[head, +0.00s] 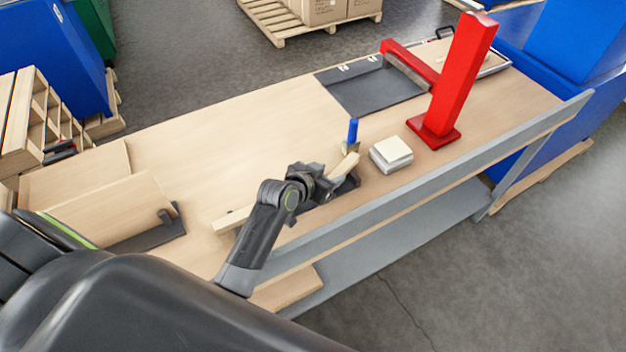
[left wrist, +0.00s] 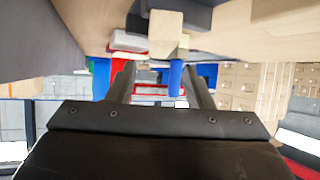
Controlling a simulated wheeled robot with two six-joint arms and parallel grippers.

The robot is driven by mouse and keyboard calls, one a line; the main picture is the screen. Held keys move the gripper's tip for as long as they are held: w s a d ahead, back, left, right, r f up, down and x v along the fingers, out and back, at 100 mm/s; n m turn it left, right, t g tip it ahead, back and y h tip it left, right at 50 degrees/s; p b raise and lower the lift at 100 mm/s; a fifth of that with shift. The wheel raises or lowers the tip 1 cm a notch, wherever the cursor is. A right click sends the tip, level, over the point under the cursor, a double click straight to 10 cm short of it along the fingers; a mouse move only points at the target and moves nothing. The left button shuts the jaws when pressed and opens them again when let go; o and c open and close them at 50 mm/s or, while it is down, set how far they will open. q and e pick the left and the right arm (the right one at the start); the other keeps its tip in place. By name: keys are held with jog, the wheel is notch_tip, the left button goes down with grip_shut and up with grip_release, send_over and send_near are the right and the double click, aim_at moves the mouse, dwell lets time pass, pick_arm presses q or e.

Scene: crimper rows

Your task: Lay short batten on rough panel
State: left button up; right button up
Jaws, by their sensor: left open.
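A pale wooden batten (head: 232,219) lies on the bench. Its middle is hidden behind my left gripper, and a pale wooden end (head: 346,166) shows on the other side; I cannot tell if both are one piece. My left gripper (head: 345,182) is open, low over the bench by the front rail. In the left wrist view, a pale block end (left wrist: 165,30) shows beyond the open fingers (left wrist: 160,88), not clamped. Two pale wooden panels (head: 105,207) stand tilted at the bench's left end; I cannot tell which is rough. My right gripper is not in view.
A blue upright marker (head: 352,131), a white pad (head: 391,152) and a red column (head: 460,75) stand right of my gripper. A grey rail (head: 420,180) edges the front. The bench's back middle (head: 230,135) is clear.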

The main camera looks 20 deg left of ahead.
pick_arm(q)
jog(key=v, duration=0.7)
jog(key=shift+b, duration=0.35)
